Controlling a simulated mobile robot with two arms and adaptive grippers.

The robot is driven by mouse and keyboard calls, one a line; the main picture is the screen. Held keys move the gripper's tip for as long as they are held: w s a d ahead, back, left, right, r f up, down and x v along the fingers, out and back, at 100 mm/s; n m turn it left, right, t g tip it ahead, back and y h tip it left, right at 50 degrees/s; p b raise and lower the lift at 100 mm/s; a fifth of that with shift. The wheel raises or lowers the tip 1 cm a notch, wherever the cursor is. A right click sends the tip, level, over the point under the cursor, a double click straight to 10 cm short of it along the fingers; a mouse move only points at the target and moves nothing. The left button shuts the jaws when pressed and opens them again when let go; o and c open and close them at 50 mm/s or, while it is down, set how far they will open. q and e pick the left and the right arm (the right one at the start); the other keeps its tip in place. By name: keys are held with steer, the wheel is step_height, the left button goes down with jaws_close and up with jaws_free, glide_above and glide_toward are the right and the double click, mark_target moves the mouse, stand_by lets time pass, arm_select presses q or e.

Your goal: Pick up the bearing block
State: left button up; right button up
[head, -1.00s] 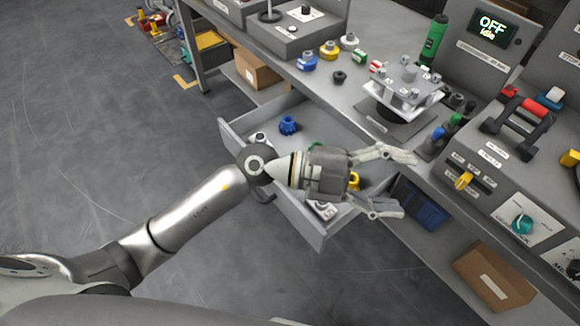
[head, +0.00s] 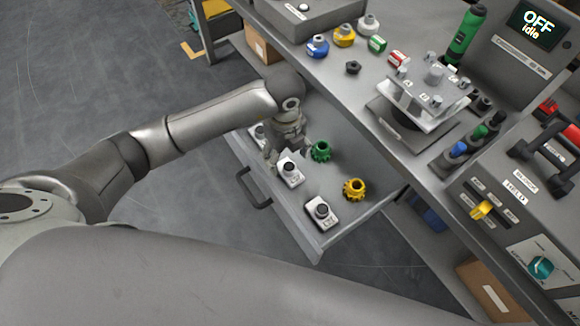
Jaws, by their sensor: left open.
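Three light grey blocks with dark round tops, which look like bearing blocks, lie in a row in the open drawer (head: 356,221). The middle block (head: 291,173) is just below my left gripper (head: 287,158). The near block (head: 322,212) is in clear view. The far block (head: 258,134) is partly hidden behind my left gripper. My left gripper points down into the drawer, open, with its fingers close to the middle block; I cannot tell whether they touch it. My right gripper is not in view.
A green gear (head: 321,151) and a yellow gear (head: 354,189) lie in the drawer, right of the blocks. A fixture with a metal plate (head: 430,95) stands on the bench above. The drawer's near wall and handle (head: 255,190) stick out over the floor.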

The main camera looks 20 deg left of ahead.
mark_target(289, 166)
arm_select(q)
steer(key=shift+f, duration=0.9)
steer(key=f, duration=0.5)
steer(key=shift+w+d, duration=0.3)
steer(key=shift+w, duration=0.05)
steer(key=shift+f, duration=0.2)
steer(key=c, duration=1.3)
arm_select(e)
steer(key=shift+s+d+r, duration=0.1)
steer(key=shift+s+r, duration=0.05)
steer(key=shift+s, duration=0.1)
